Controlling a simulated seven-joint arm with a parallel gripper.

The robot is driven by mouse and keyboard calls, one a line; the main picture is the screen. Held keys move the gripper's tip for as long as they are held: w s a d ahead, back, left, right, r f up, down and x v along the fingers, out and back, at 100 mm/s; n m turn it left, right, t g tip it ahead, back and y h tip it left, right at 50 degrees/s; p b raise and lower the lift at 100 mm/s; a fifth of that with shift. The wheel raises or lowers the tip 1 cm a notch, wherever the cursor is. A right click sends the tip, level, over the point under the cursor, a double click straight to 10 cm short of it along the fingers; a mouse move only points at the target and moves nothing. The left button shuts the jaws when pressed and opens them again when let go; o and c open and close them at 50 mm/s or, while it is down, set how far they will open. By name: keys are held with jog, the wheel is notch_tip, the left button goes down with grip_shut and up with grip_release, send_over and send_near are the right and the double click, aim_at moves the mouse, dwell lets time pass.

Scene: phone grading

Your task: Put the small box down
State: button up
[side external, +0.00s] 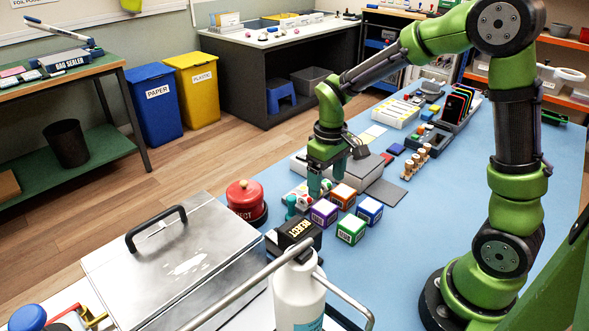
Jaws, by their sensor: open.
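All rest upright on the table. Which one the task means, I cannot tell. My gripper (326,187) points down just behind the purple and orange boxes, with its fingers apart. I see nothing held between them. Whether a finger touches the orange box is unclear from this angle.
A red domed button (244,196) and a black stamp block (299,232) stand left of the boxes. A metal case (180,262) and a white pump bottle (299,297) fill the front. Table right of the boxes is clear.

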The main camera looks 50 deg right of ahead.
jog(key=s+a+r+m+t+y, duration=0.1)
jog(key=s+a+r+m+t, duration=0.1)
jog(key=s+r, duration=0.4)
jog(key=s+a+r+m+t+y, duration=0.1)
jog(key=s+a+r+m+t, duration=0.1)
jog(key=s+r+t, duration=0.3)
notch_tip(320, 180, up, 3)
jog(key=shift+s+a+r, duration=0.1)
jog(key=shift+s+a, duration=0.8)
jog(key=shift+s, duration=0.1)
